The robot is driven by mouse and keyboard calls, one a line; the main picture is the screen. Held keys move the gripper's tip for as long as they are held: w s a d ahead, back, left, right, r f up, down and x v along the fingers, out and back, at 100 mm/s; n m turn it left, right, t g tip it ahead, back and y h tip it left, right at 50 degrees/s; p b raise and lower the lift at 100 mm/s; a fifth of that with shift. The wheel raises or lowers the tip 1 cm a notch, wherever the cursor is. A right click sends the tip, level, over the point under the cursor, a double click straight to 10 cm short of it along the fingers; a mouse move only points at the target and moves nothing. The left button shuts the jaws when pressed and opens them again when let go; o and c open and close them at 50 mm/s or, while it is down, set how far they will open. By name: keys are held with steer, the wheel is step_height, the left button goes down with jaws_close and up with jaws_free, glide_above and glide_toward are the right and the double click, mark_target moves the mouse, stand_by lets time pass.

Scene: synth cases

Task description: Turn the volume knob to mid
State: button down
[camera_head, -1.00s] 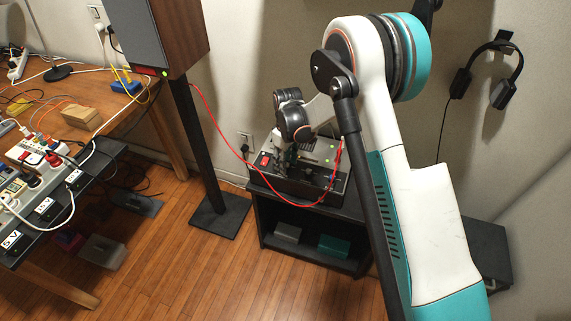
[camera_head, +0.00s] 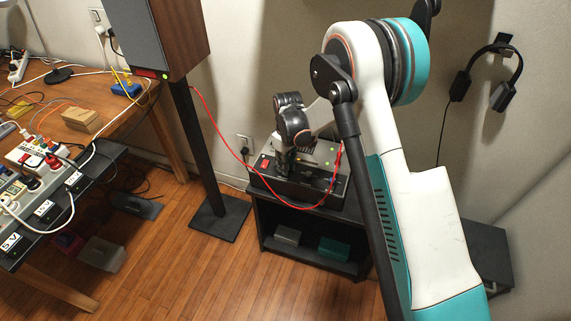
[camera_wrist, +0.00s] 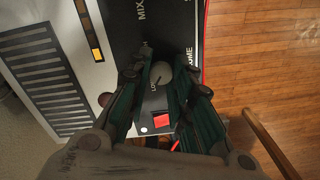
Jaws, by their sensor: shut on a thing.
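The volume knob (camera_wrist: 161,74) is a round grey knob on a black panel in the wrist view. A pale mark on it points towards the lower left, near the letters "LO". The label beside it is partly hidden; "OME" shows. My gripper (camera_wrist: 165,62) has its dark green fingers on both sides of the knob and is shut on it. In the head view my gripper (camera_head: 283,164) reaches down onto the amplifier box (camera_head: 318,192), and the knob is hidden there.
A red switch (camera_wrist: 162,120) sits near the knob. A red cable (camera_head: 236,153) loops from the speaker (camera_head: 180,38) across the front of the amplifier. The black shelf (camera_head: 262,226) carries the amplifier. A cluttered bench (camera_head: 118,112) stands at the left.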

steer(key=m, duration=0.5)
steer(key=shift+d+m, duration=0.1)
steer(key=shift+m, duration=0.2)
steer(key=m, duration=0.5)
steer(key=shift+m, duration=0.3)
steer(key=c, duration=1.4)
jaws_free()
steer(key=r, duration=1.2)
steer(key=shift+d, duration=0.25)
